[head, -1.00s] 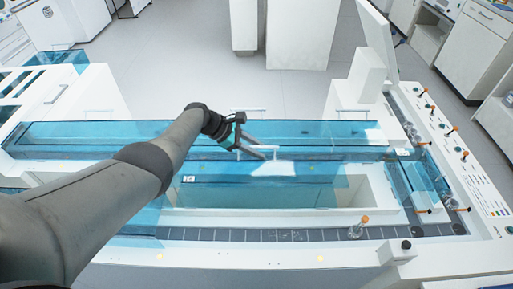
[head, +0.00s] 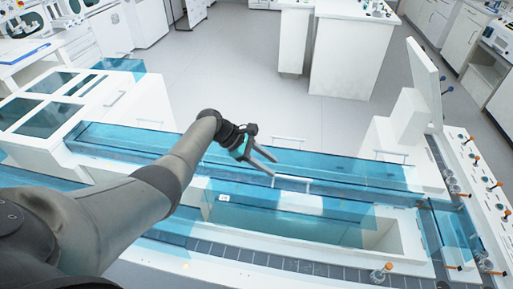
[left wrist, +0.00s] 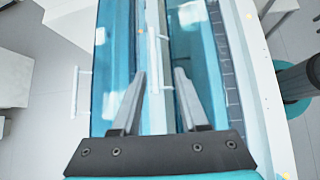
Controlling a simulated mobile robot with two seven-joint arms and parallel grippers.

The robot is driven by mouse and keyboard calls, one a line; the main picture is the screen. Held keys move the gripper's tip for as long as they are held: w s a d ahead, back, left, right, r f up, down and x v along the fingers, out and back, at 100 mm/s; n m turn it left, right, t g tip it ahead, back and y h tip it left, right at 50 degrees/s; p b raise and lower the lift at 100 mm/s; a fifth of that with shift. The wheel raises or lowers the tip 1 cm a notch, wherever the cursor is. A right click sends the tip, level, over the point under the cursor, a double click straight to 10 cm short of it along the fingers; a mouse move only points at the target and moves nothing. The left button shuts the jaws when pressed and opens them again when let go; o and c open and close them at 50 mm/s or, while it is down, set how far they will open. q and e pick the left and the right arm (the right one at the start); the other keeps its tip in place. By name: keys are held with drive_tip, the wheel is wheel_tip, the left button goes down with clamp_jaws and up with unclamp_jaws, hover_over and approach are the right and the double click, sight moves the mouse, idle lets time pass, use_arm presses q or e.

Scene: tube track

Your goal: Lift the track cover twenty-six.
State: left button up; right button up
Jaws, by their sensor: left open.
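Translucent blue track covers lie along the white track in the head view, a back one (head: 340,168) and a front one (head: 290,222). I cannot read which is number twenty-six. A white bar handle (head: 292,182) stands between the back and front covers. My left gripper (head: 274,166) is open and empty, just above and left of this handle. In the left wrist view the open fingers (left wrist: 160,74) point along the track, with a white handle bar (left wrist: 152,50) ahead between them, apparently not touched. My right gripper is out of view.
A tilted white panel (head: 424,80) stands at the right end of the track. Orange-topped knobs (head: 488,185) line the right console. Another orange-topped part (head: 380,272) stands at the front edge.

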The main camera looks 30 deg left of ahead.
use_arm(q)
drive_tip(key=v, duration=0.5)
drive_tip(key=shift+p, duration=0.3)
